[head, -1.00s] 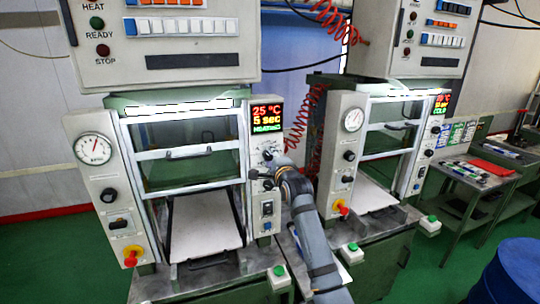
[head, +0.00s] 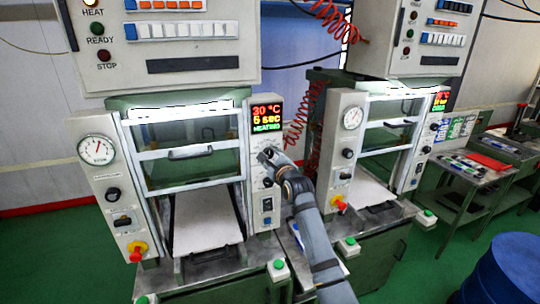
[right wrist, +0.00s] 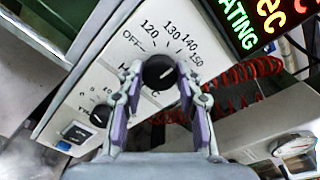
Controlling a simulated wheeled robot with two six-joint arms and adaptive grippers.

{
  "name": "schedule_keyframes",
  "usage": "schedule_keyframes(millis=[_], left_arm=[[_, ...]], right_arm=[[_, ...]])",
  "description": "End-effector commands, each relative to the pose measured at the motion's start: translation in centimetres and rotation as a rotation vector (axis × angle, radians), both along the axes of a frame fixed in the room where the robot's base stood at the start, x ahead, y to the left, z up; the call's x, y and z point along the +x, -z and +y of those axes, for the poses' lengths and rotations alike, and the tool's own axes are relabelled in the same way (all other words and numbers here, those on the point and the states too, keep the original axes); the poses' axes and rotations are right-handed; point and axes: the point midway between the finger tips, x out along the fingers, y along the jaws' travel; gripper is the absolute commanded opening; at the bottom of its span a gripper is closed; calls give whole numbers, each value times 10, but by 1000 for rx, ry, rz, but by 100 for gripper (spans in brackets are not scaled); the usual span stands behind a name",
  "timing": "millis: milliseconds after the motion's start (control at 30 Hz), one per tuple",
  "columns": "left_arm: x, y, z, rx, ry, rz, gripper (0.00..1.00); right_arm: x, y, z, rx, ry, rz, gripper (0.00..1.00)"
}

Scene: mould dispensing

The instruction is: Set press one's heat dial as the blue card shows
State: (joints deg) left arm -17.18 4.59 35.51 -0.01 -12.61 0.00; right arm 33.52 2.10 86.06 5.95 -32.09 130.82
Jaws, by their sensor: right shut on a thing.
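Press one (head: 190,155) is the nearer press on the left. Its display (head: 267,112) reads 30 °C, 5 sec, HEATING. My right gripper (head: 268,157) is at the panel below this display. In the right wrist view its two fingers are closed on the sides of the black heat dial (right wrist: 158,72). Marks OFF, 120, 130, 140 and 150 arc around the dial; its exact setting is hard to read. Small cards, including a blue one (head: 443,128), stand at the side table on the right; their writing is too small to read. My left gripper is not in view.
A second press (head: 377,150) stands to the right, with red coiled hoses (head: 297,125) between. A lower black knob (right wrist: 101,114) and a switch (right wrist: 76,131) share the panel. A blue drum (head: 510,270) stands at front right on green floor.

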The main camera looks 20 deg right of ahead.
Motion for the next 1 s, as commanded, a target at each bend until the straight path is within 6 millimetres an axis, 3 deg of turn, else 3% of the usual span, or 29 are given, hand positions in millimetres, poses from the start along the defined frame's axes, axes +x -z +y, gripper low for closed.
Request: schedule_keyframes(millis=[467, 500, 633, 1000], left_arm=[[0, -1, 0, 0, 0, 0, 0], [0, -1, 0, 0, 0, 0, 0], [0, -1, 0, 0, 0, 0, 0], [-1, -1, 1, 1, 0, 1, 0]], right_arm=[[0, 2, 0, 14, 0, 5, 4], [0, 3, 0, 14, 0, 5, 38], [0, 2, 0, 13, 0, 4, 55], [-4, 1, 0, 13, 0, 3, 58]])
